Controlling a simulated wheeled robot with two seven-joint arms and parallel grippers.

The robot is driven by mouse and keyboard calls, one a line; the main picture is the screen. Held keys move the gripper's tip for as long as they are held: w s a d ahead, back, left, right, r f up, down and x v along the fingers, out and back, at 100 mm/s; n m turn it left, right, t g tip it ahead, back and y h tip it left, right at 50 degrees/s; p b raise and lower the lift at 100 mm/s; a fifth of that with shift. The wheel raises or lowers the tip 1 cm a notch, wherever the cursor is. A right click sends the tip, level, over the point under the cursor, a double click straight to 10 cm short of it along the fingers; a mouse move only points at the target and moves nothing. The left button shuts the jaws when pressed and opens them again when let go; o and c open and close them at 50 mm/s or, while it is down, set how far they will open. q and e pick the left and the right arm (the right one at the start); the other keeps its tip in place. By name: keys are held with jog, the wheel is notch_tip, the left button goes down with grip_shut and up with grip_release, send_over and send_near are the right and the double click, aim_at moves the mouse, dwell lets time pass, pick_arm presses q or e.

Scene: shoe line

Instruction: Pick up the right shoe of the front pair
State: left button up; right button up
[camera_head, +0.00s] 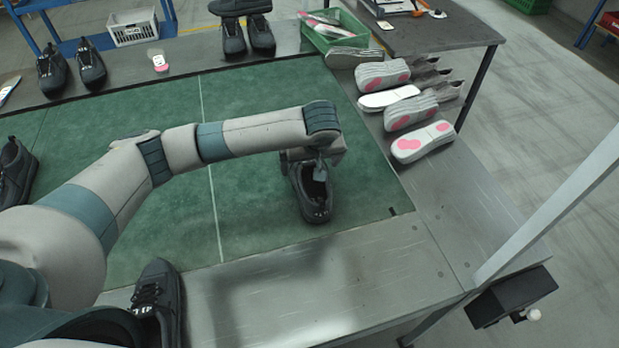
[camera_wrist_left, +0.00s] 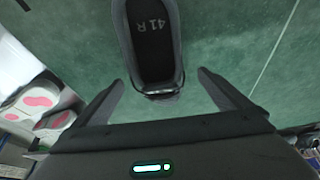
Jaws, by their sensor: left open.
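A black shoe (camera_head: 316,205) stands on the green mat (camera_head: 250,220) near its right front corner. In the left wrist view the shoe (camera_wrist_left: 150,45) shows its opening, with "41 R" on the insole. My left gripper (camera_head: 317,158) is over its rear end, which my arm partly covers. In the left wrist view my left gripper's fingers (camera_wrist_left: 160,80) are spread, one on each side of the heel, with gaps visible. Another black laced shoe (camera_head: 158,297) sits at the front left edge, partly hidden by my arm. My right gripper is not in view.
Several pale soles with pink patches (camera_head: 421,141) and grey shoes lie along the right side. More black shoes (camera_head: 92,66) stand at the back, beside a white basket (camera_head: 133,29) and green crate (camera_head: 335,36). The metal front edge right of centre is clear.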

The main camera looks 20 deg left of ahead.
aim_at(309, 180)
pick_arm(q)
jog(key=shift+f, duration=0.1)
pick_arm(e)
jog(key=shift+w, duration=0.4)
pick_arm(q)
jog(key=shift+w+a+f+p, duration=0.2)
jog(key=shift+w+f+p, duration=0.2)
jog(key=shift+f, duration=0.2)
jog(key=shift+p+x, duration=0.45)
jog(key=shift+x, duration=1.45)
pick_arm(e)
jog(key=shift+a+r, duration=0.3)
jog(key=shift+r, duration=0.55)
pick_arm(q)
jog(key=shift+d, duration=0.1)
jog(key=c, duration=1.5)
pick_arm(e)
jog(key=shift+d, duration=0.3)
pick_arm(q)
jog(key=shift+o, duration=0.2)
jog(key=shift+r, duration=0.15)
